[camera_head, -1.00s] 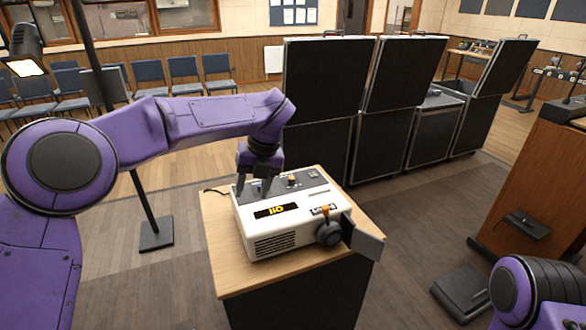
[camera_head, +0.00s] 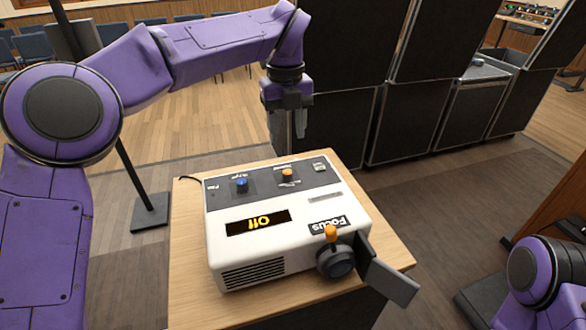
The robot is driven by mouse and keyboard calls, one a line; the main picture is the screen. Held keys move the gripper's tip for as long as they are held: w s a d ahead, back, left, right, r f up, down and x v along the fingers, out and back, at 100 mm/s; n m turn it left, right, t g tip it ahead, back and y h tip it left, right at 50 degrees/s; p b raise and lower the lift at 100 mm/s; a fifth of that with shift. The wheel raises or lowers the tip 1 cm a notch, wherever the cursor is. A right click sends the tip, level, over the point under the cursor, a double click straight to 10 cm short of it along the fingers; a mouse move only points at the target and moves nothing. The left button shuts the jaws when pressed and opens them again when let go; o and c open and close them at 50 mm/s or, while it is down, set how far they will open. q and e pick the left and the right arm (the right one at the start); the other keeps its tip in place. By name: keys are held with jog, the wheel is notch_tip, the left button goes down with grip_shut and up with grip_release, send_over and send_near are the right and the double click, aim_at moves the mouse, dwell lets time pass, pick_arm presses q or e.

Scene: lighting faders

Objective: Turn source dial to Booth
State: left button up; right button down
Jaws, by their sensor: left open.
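A white box-shaped device (camera_head: 290,243) with a dark top panel sits on a wooden stand. Its panel carries a blue knob (camera_head: 241,184) and an orange knob (camera_head: 287,175), with small labels too blurred to read surely. A "Focus" label (camera_head: 327,223) sits near a black lens (camera_head: 335,262) with an orange lever (camera_head: 331,233). My left gripper (camera_head: 301,124) points down, open and empty, above and behind the panel, apart from the knobs. My right gripper is out of view; only part of my right arm shows.
The wooden stand top (camera_head: 190,290) has bare room around the device. A dark flap (camera_head: 388,280) sticks out beside the lens. Large black cases (camera_head: 340,60) stand behind. A thin pole on a square base (camera_head: 150,212) stands at left.

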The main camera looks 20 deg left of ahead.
aim_at(287, 171)
pick_arm(q)
notch_tip(287, 171, down, 11)
jog(key=shift+r, duration=0.1)
grip_shut()
dwell(0.3)
